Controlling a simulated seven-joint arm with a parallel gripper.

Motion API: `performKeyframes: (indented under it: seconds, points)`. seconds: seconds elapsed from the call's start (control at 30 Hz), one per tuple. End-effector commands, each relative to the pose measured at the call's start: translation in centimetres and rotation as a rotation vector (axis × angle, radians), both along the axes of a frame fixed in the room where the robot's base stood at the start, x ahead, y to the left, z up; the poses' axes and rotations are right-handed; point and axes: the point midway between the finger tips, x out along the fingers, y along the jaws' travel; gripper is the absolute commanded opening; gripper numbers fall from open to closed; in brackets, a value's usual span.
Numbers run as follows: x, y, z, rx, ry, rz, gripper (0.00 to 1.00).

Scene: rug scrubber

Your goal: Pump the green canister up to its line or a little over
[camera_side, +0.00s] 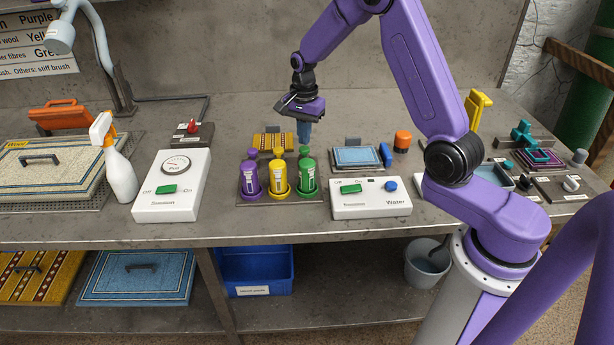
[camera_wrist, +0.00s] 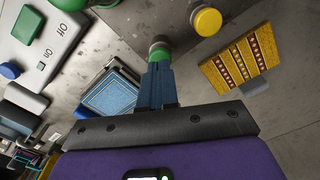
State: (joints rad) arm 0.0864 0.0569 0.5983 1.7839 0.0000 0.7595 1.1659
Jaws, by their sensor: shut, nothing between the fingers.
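The green canister (camera_side: 308,182) stands upright at the right end of a row of three, in a dark holder. Its knob on top (camera_side: 304,152) is right under my gripper (camera_side: 304,143). My gripper points down and its blue fingers are shut with nothing between them. In the wrist view the fingertips (camera_wrist: 158,68) overlap the green knob (camera_wrist: 159,53); I cannot tell whether they touch it. The level window on the canister is too small to read. The yellow canister (camera_side: 279,183) and purple canister (camera_side: 250,183) stand to its left; the yellow knob shows in the wrist view (camera_wrist: 207,21).
A white box with a green switch (camera_side: 165,205) is left of the canisters, and a Water box (camera_side: 370,209) is right of them. Behind lie a yellow patterned rug sample (camera_side: 272,141) and a blue one (camera_side: 357,157). A spray bottle (camera_side: 120,175) stands far left.

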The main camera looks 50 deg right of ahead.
Motion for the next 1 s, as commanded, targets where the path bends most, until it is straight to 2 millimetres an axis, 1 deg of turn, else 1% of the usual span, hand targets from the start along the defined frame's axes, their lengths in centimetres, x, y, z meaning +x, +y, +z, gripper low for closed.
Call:
performKeyframes:
  seconds: [0.27, 1.0]
  points:
    - [0.0, 0.0, -0.2, 0.0, 0.0, 0.0, 0.0]
    - [0.0, 0.0, -2.1, 0.001, 0.001, 0.0, 0.0]
